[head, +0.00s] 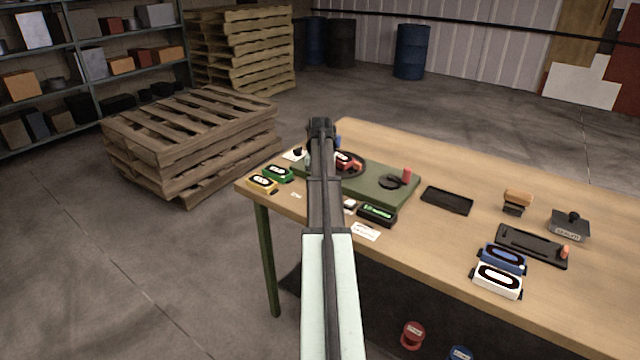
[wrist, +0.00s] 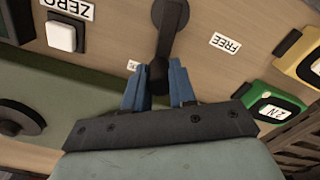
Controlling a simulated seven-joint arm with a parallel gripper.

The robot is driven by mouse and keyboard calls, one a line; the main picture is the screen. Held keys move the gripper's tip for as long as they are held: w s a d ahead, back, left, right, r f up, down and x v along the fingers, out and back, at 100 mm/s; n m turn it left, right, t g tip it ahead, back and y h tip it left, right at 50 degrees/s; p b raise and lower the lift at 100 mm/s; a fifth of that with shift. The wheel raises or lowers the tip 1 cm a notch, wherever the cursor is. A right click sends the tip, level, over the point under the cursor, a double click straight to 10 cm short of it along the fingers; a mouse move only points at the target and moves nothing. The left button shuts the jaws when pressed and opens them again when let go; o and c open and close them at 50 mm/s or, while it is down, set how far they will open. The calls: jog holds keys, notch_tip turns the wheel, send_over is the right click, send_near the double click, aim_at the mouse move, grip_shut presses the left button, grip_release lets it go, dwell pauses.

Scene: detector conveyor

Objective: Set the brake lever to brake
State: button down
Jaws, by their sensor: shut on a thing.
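The brake lever (wrist: 165,42) is a black bar on a round pivot, with a dark knob at its end, in the wrist view. My gripper (wrist: 158,88) has its blue fingers on either side of the knob and is shut on it. A label reading FREE (wrist: 225,42) lies to the right of the lever. Another small label (wrist: 133,66) lies just left of the knob, partly covered by a finger, and its text is not readable. In the head view my arm hides the lever and the fingertips.
A white button (wrist: 63,37) beside a ZERO label is left of the lever. A green box (wrist: 275,106) and a yellow box (wrist: 303,58) sit to the right. A green-based device (head: 385,200) stands on the wooden table (head: 450,165). A black tray (head: 447,199) lies farther right.

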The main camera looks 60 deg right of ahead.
jog(key=c, duration=0.9)
grip_release()
notch_tip(320, 180, up, 14)
jog(key=shift+f, duration=0.1)
dwell(0.4)
